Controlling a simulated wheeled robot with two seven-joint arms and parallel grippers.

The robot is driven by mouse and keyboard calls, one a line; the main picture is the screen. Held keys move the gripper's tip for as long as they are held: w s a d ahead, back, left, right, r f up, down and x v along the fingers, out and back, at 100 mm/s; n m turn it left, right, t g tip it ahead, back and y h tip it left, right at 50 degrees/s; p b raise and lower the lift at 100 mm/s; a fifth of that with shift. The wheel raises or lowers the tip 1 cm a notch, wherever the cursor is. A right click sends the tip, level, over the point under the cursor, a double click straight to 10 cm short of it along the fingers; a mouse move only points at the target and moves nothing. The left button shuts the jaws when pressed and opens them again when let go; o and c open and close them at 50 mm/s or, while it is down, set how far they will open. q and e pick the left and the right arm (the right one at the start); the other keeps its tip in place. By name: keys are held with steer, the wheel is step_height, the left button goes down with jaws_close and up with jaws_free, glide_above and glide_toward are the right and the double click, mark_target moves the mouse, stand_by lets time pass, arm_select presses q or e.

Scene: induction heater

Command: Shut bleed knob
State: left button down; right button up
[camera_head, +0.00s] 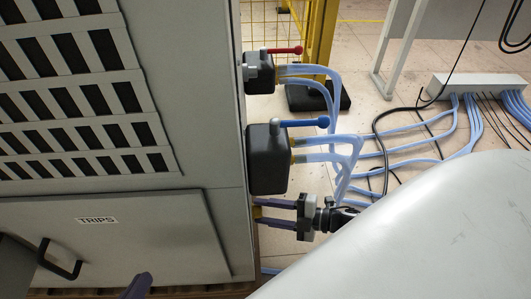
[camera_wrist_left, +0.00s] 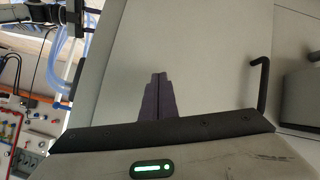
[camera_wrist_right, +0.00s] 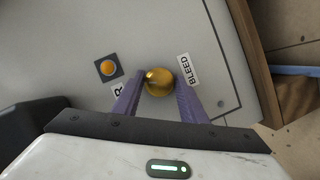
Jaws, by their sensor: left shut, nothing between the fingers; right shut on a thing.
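The bleed knob (camera_wrist_right: 159,82) is a round brass knob on the grey cabinet side, beside a white label reading BLEED (camera_wrist_right: 188,69). My right gripper (camera_wrist_right: 160,88) has its purple fingers shut on the knob, one on each side. In the head view my right gripper (camera_head: 258,212) reaches the cabinet side below the lower dark box, and the knob is hidden there. My left gripper (camera_wrist_left: 159,78) is shut and empty in front of the grey cabinet panel. Its tip (camera_head: 138,284) shows at the bottom of the head view.
Two dark boxes with a red lever (camera_head: 285,50) and a blue lever (camera_head: 305,123) carry blue hoses above my right gripper. An orange button (camera_wrist_right: 108,67) is near the knob. A black handle (camera_head: 58,262) is on the TRIPS panel (camera_head: 150,225). Hoses and cables lie on the floor.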

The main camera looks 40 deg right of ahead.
arm_select(q)
steer(key=shift+s+d, duration=0.1)
arm_select(e)
steer(key=shift+f+n+t, duration=0.2)
steer(key=shift+n+t, duration=0.7)
steer(key=shift+n, duration=1)
steer(key=o, duration=0.9)
arm_select(q)
steer(key=shift+a+f+p, duration=0.25)
steer(key=shift+f+p, duration=0.15)
steer(key=shift+f, duration=0.1)
arm_select(e)
steer(key=v, duration=1)
steer(key=shift+s+d+f, duration=0.1)
steer(key=shift+s+d, duration=0.05)
steer(key=shift+d, duration=0.05)
arm_select(q)
steer(key=shift+r, duration=0.15)
